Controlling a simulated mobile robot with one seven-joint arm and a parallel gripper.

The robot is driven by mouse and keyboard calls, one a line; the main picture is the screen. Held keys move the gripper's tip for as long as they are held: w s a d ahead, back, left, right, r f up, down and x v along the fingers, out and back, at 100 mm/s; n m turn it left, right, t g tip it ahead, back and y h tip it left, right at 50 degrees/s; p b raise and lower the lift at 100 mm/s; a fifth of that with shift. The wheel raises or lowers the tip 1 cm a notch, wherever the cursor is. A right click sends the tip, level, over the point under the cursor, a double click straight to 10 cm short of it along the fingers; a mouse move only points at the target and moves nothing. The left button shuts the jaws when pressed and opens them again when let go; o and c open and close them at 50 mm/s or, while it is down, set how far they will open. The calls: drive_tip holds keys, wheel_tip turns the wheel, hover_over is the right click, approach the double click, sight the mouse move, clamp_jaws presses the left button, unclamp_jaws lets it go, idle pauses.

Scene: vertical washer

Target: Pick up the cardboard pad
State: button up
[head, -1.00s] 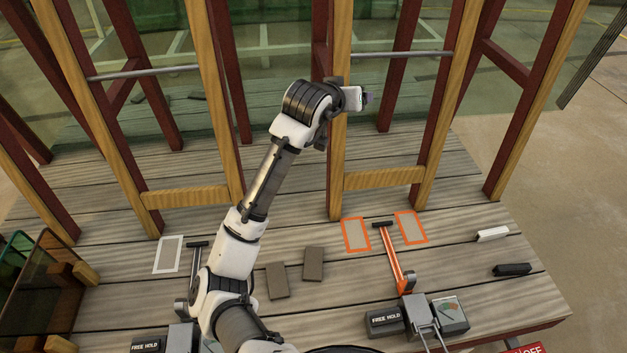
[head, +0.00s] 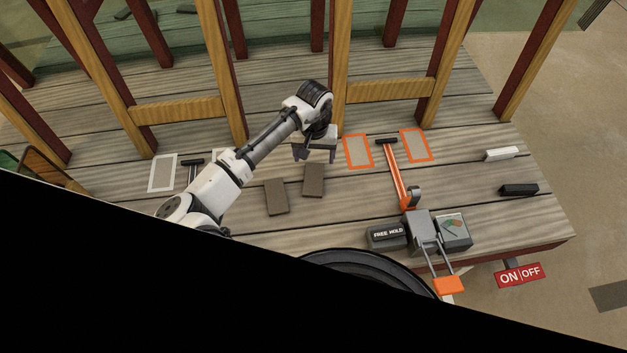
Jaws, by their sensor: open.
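Two flat grey-brown rectangular pads lie side by side on the plank deck in the head view. One pad (head: 277,196) is on the left, and another pad (head: 314,180) is on the right and slightly farther back. Either could be the cardboard pad; I cannot tell which. My gripper (head: 314,156) points down with its jaws open and nothing between them. It appears just above the far end of the right pad, and I cannot tell the exact height. Both pads look unheld and almost fully visible.
An orange lever (head: 395,175) stands between two orange-framed patches right of the pads. A grey FREE HOLD box (head: 387,236) is in front. Wooden posts (head: 338,70) rise behind my gripper. A white block (head: 502,154) and black block (head: 519,190) lie right. Black covers the lower left.

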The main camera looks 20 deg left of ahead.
drive_tip(key=f, duration=0.2)
drive_tip(key=f+b, duration=0.1)
drive_tip(key=f, duration=0.3)
drive_tip(key=shift+s+d+b, duration=0.1)
drive_tip(key=shift+s+b, duration=0.2)
drive_tip(key=shift+r, duration=0.1)
drive_tip(key=c, duration=1)
